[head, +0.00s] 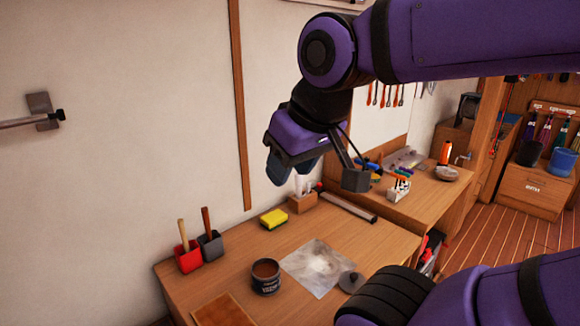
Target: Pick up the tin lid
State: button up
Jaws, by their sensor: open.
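A small dark grey round piece (351,281), which looks like the tin lid, lies at the right edge of a pale stained sheet (317,268) on the wooden bench. My arm's black and purple link is just in front of it. An open dark tin (266,277) with brown contents and a label stands left of the sheet. My gripper (290,170) is open, high above the back of the bench, up and left of the lid and well apart from it. Its fingers are partly hidden, and I see nothing between them.
A yellow sponge (273,218), a wooden box with white tissue (302,202) and a dark bar (348,206) lie along the bench's back. A red pot (188,257) and a grey pot (210,245) hold brushes at left. A brown board (222,311) lies in front.

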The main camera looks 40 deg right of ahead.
aim_at(350, 282)
jog(key=k+j+z, duration=0.1)
jog(key=z, duration=0.35)
jog(key=k+l+z, duration=0.1)
jog(key=z, duration=0.15)
jog(key=k+l+z, duration=0.1)
jog(key=z, duration=0.2)
